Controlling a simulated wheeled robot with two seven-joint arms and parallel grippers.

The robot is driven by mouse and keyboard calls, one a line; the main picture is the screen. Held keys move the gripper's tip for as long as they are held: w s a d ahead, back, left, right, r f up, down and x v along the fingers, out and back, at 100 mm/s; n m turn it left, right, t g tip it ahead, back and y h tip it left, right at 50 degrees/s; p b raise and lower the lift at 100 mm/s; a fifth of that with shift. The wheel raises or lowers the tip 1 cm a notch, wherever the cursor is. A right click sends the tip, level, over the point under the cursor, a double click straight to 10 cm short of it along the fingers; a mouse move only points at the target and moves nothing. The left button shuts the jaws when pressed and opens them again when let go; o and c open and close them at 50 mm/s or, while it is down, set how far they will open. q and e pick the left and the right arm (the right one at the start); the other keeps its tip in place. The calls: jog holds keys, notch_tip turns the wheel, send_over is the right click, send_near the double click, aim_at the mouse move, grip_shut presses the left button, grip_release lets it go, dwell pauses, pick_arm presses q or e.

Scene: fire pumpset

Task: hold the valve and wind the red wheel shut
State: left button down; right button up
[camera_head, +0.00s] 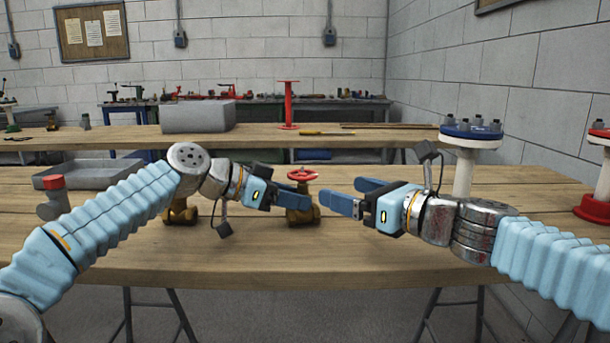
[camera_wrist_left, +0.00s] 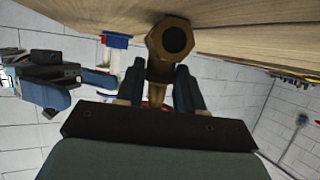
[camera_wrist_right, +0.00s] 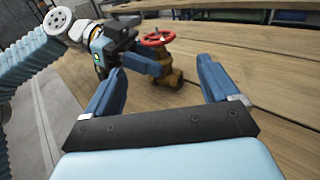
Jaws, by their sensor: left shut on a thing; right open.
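The brass valve (camera_head: 301,213) stands on the wooden bench with its red wheel (camera_head: 302,174) on top. In the right wrist view the valve body (camera_wrist_right: 168,76) stands upright under the red wheel (camera_wrist_right: 157,37). My left gripper (camera_head: 283,199) is shut on the valve body from the left. In the left wrist view the valve's hexagonal end (camera_wrist_left: 172,40) shows between my left fingers (camera_wrist_left: 161,92). My right gripper (camera_head: 350,195) is open and empty, just right of the valve. In its own view the right fingers (camera_wrist_right: 158,85) are apart, with the valve beyond them.
A second brass fitting (camera_head: 181,212) stands left, behind my left arm. A grey tray (camera_head: 93,174) and a red-capped fitting (camera_head: 53,200) are farther left. A white pillar with a blue flange (camera_head: 470,140) stands right.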

aim_at(314, 177)
jog(key=shift+n+y, duration=0.3)
jog(key=shift+y, duration=0.1)
jog(key=x, duration=1.1)
jog(key=shift+w+r, duration=0.2)
jog(key=shift+r, duration=0.05)
jog(key=c, duration=1.1)
jog(key=shift+o, duration=0.2)
